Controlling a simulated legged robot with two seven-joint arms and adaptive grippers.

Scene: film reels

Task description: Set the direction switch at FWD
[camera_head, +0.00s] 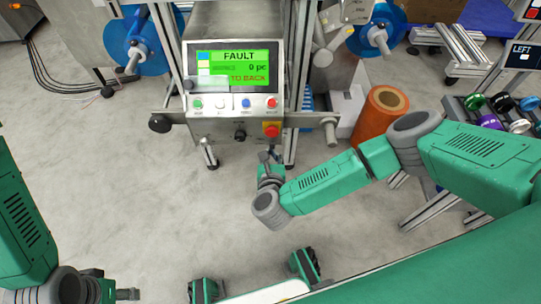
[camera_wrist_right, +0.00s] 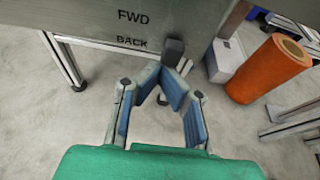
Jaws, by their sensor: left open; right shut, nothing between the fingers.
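A grey machine cabinet (camera_wrist_right: 190,20) carries the printed labels FWD and BACK in the right wrist view. A dark block-like switch handle (camera_wrist_right: 174,50) stands to the right of the labels, nearer the level of BACK than FWD. My right gripper (camera_wrist_right: 172,72) is shut and empty, its fingertips right at the handle; I cannot tell if they touch. In the head view my right gripper (camera_head: 270,156) is just below the control panel (camera_head: 215,108), and the handle is not clear there. My left gripper (camera_head: 128,294) is open and empty at the bottom left.
The panel screen (camera_head: 238,66) reads FAULT and TO BACK. A red button (camera_head: 271,129) and a black knob (camera_head: 240,136) sit on the panel front. An orange roll (camera_head: 381,112) and a white box (camera_head: 345,110) stand right of the machine.

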